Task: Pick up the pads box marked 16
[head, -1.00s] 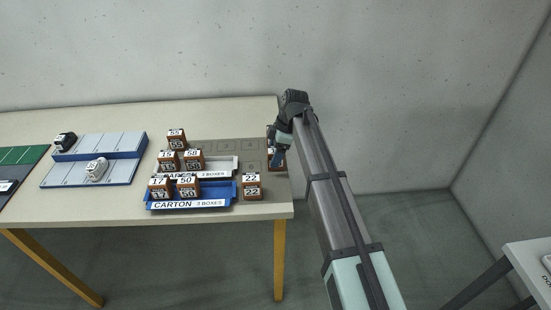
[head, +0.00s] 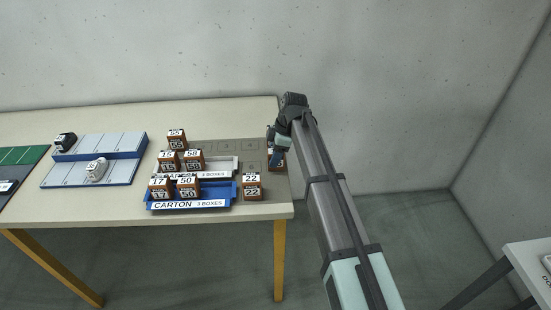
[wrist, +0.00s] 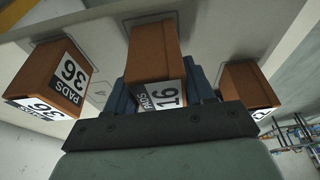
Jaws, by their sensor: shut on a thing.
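The pads box marked 16 (wrist: 154,55) is a brown box with a white and black label, in the middle of the wrist view. My gripper (wrist: 162,92) has its blue fingers on both sides of this box and is shut on it. The far end of the box is at a square outline on the mat; I cannot tell whether it touches. In the head view my gripper (head: 277,158) is at the right end of the table, and my wrist partly hides the boxes there.
A pads box marked 36 (wrist: 62,75) stands left of the held box, and another brown box (wrist: 246,84) stands right of it. A box marked 22 (head: 251,187), a blue carton tray (head: 232,199) and a box marked 50 (head: 187,187) are on the table (head: 110,207).

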